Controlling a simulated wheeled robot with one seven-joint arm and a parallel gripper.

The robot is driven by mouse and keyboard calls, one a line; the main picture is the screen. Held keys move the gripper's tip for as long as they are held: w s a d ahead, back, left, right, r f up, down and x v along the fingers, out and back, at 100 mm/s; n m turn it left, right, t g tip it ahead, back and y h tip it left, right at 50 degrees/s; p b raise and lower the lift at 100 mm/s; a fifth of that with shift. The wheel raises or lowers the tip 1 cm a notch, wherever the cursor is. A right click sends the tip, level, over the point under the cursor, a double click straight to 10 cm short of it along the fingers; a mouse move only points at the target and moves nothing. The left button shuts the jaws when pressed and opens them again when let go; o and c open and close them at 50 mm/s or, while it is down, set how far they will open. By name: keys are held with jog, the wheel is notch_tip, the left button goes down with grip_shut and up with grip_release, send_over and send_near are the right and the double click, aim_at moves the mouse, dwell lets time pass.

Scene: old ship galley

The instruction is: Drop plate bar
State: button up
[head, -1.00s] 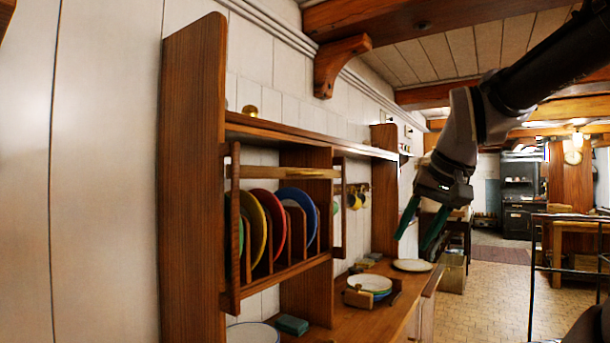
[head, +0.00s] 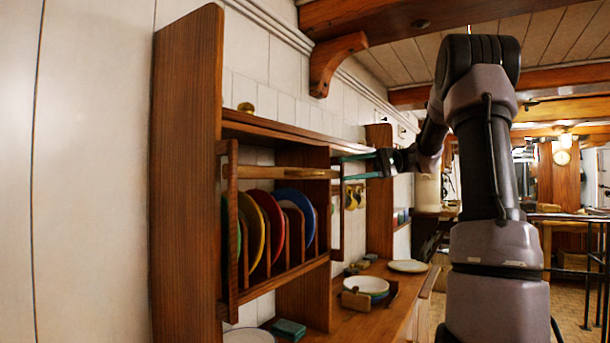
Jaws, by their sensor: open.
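The plate bar (head: 285,173) is a light wooden rail lying level across the upper front of the plate rack, between its left upright (head: 231,215) and right upright (head: 338,210). Several coloured plates (head: 272,225), among them yellow, red and blue, stand on edge between dividers below and behind it. My gripper (head: 343,167) is open, with its green fingers pointing left near the right end of the bar. The fingers lie one above the other in the picture. Whether they touch the bar or upright, I cannot tell.
Below is a wooden counter (head: 335,325) with stacked plates (head: 366,285) in a holder and a single plate (head: 408,266). A brass knob (head: 246,108) is on the top shelf. A dark railing (head: 570,217) stands at right.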

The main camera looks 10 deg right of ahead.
aim_at(316, 173)
jog(key=a, duration=0.3)
jog(key=a+f, duration=0.1)
jog(key=a, duration=0.6)
jog(key=shift+a+f, duration=0.2)
jog(key=shift+a, duration=0.1)
grip_shut()
dwell(1.0)
